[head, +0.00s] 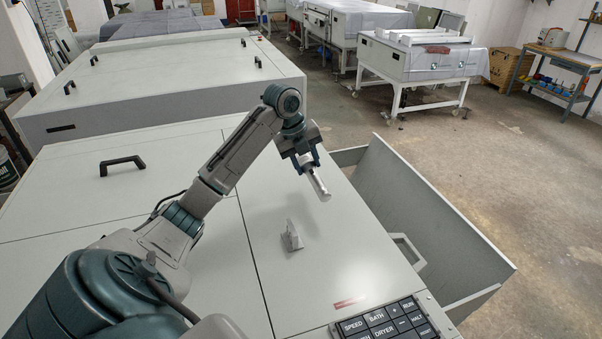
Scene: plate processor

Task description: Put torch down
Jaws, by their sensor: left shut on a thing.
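My left gripper (309,162) is shut on the torch (318,185), a short pale grey cylinder that hangs tilted below the fingers. The gripper and torch are above the pale grey top of the plate processor (340,262). A small light grey stand (291,237) sits on that top, below and to the left of the torch, and apart from it. My right gripper is not in view.
A control panel (390,325) with dark keys is at the front edge. An open panel with a handle (408,250) stands along the right side. A black handle (122,165) rises from the lid at left. The top around the stand is clear.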

